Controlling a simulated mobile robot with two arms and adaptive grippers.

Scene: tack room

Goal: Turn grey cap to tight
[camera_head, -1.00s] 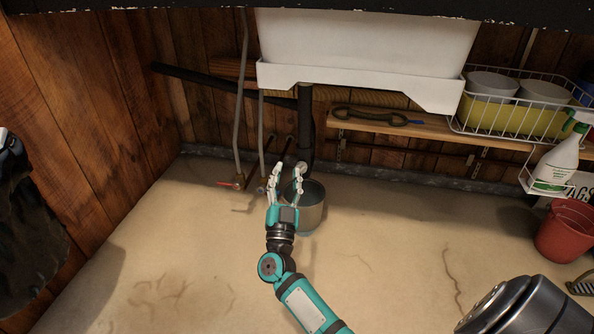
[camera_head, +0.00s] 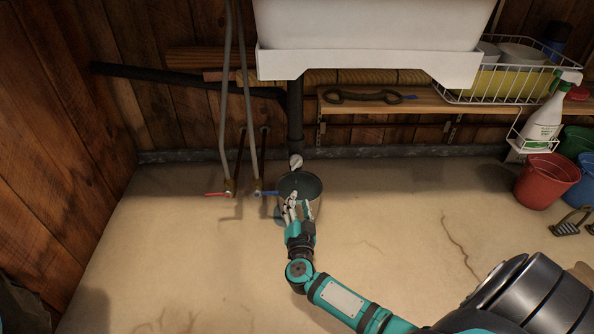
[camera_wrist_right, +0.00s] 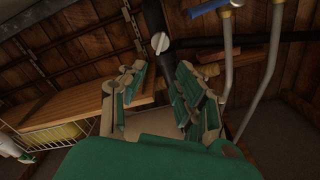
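The grey cap (camera_head: 296,161) is a small pale knob at the lower end of the black drain pipe (camera_head: 295,115) under the white sink. It also shows in the right wrist view (camera_wrist_right: 160,42), with a raised bar across its face, beyond my fingertips. My right gripper (camera_head: 299,203) is open and empty, in front of and below the cap, and apart from it. In the right wrist view its two fingers (camera_wrist_right: 163,82) are spread with a gap between them. Whether the cap is tight cannot be told. My left gripper is not in view.
A grey metal bucket (camera_head: 313,186) stands on the floor below the cap, partly behind my right gripper. Taps with a red handle (camera_head: 217,194) and a blue handle (camera_head: 268,193) are to the left. A wooden shelf (camera_head: 385,104) and a red bucket (camera_head: 546,181) are to the right.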

